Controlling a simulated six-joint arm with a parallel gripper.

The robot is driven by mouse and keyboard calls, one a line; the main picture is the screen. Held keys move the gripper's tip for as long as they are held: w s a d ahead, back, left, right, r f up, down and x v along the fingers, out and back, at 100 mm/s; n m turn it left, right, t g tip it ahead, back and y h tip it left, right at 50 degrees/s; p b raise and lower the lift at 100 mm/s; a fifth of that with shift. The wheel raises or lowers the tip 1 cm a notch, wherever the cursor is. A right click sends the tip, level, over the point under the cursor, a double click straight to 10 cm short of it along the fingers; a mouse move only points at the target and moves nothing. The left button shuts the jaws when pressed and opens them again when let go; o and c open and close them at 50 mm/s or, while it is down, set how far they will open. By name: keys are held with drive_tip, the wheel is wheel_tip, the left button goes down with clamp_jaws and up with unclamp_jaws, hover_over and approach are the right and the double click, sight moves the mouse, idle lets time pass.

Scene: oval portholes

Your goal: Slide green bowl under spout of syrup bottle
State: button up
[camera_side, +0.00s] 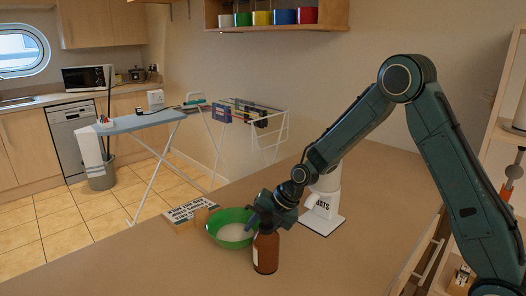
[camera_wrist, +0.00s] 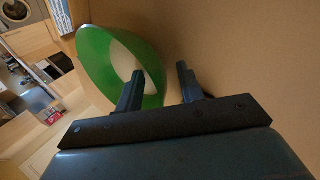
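The green bowl (camera_side: 224,217) sits on the counter in the side view, with something pale inside. It also shows in the wrist view (camera_wrist: 93,45), beyond the fingers. A brown bottle with a pale label, apparently the syrup bottle (camera_side: 266,254), stands upright in front of the bowl and to its right. Its top and spout are hidden or merge with my dark gripper. My gripper (camera_side: 262,213) is at the bowl's right side, behind the bottle. In the wrist view it is open (camera_wrist: 158,84). The left finger overlaps the bowl; the right finger is clear of it. I cannot tell whether they touch.
A white dispenser lettered OATS (camera_side: 322,208) stands right of my gripper. The counter (camera_side: 150,262) is clear at the front left. An ironing board (camera_side: 145,121) stands beyond.

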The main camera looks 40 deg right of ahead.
drive_tip(key=v, duration=0.7)
idle(0.6)
drive_tip(key=s+r+m+h, duration=0.2)
drive_tip(key=s+r+m, duration=1)
drive_tip(key=s, duration=0.2)
drive_tip(key=s+d+r+m+h, duration=0.1)
drive_tip(key=s+r+m+h, duration=0.1)
drive_tip(key=s+m, duration=1.1)
drive_tip(key=shift+s+d+r+m, duration=0.3)
drive_tip(key=shift+s+r, duration=0.3)
drive_tip(key=shift+s, duration=0.65)
